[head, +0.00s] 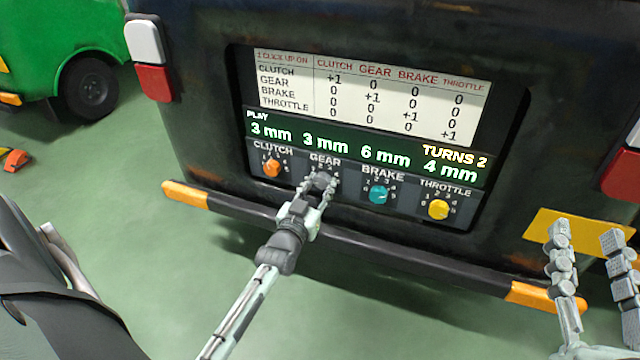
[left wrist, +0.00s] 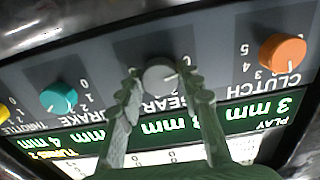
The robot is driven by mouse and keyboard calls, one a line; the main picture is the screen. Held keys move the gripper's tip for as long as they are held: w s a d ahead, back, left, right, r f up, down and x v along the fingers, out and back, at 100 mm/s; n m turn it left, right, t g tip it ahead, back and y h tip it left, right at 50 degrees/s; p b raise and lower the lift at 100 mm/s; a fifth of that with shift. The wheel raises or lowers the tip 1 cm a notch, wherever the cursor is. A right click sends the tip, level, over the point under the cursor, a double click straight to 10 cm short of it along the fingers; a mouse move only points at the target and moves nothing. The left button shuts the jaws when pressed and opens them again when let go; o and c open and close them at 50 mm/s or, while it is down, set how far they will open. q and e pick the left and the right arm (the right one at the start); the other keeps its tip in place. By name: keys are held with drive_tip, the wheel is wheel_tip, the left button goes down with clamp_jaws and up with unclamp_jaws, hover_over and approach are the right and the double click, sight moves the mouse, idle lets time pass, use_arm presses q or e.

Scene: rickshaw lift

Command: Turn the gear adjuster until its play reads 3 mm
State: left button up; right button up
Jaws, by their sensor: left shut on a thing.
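The grey gear adjuster (left wrist: 158,80) sits under the GEAR label on the panel, between the clutch and brake knobs. My left gripper (head: 318,184) is shut on it, one finger on each side; in the head view the fingers hide most of the knob. The play display (head: 325,140) reads 3 mm for clutch, 3 mm for gear, 6 mm for brake and 4 mm for throttle, with TURNS 2 at its right. My right gripper (head: 586,240) is open and empty at the lower right, in front of the bumper's right end.
The orange clutch knob (head: 271,168), teal brake knob (head: 378,194) and yellow throttle knob (head: 438,209) share the row. A white click chart (head: 345,95) is above the display. The dark bumper (head: 400,251) runs below the panel. A green vehicle (head: 55,35) stands at the far left.

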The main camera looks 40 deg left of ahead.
use_arm(q)
drive_tip(key=o, duration=1.2)
drive_tip(key=shift+c, duration=0.2)
drive_tip(key=v, duration=1.2)
